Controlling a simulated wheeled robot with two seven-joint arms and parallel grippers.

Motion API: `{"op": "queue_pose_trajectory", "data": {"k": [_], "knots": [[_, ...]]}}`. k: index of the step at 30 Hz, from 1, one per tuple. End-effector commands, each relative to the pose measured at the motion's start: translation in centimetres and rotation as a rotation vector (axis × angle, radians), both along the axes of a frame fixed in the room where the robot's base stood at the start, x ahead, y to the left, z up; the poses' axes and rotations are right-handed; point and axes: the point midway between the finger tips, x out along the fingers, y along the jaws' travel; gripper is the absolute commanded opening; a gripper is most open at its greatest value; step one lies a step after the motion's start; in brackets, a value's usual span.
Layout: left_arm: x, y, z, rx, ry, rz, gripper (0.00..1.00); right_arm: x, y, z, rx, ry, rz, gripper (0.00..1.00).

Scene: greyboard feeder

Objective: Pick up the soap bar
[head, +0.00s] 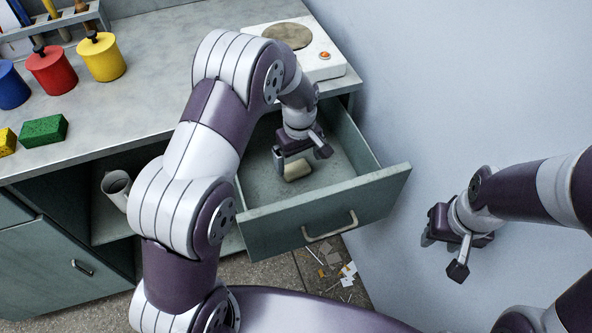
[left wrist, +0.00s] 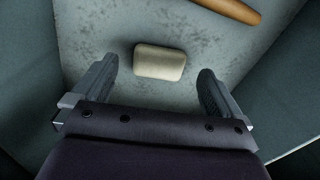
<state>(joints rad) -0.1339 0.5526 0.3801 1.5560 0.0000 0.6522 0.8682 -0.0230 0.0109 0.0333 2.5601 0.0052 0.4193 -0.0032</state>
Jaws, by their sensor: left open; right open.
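The soap bar (head: 297,170) is a beige block with rounded edges, lying on the floor of the open drawer (head: 325,218). It also shows in the left wrist view (left wrist: 160,62), ahead of my left fingers and between their lines. My left gripper (head: 301,158) is inside the drawer, pointing down over the soap bar, open and empty. It shows in the left wrist view too (left wrist: 157,90), with a finger on each side and gaps to the soap. My right gripper (head: 444,255) is open and empty, right of the drawer near the pale wall.
A brown rod-like thing (left wrist: 228,10) lies beyond the soap in the drawer. The drawer walls stand close around my left gripper. The worktop (head: 140,85) carries a hotplate (head: 325,60), pots and sponges (head: 44,130). A mug (head: 116,186) stands on the shelf below. Scraps (head: 338,268) litter the floor.

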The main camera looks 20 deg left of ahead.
Motion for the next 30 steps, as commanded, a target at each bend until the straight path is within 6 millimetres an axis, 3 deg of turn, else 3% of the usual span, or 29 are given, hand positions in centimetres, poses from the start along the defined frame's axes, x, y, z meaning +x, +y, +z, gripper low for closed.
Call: {"op": "queue_pose_trajectory", "data": {"k": [9, 15, 20, 30], "knots": [[-0.1, 0.0, -4.9, 0.000, 0.003, 0.000, 1.00, 0.0, 0.0, -1.0, 0.000, 0.000, 0.000, 0.43], [0.0, 0.0, -4.9, 0.000, 0.000, 0.000, 1.00, 0.0, 0.0, -0.9, 0.000, 0.000, 0.000, 0.43], [0.0, 0.0, -4.9, 0.001, 0.001, -0.001, 0.48, 0.0, 0.0, -0.9, 0.000, 0.000, 0.000, 0.43], [0.0, 0.0, -4.5, 0.000, 0.000, -0.001, 0.47, 0.0, 0.0, -0.8, 0.000, 0.000, 0.000, 0.43]]}}
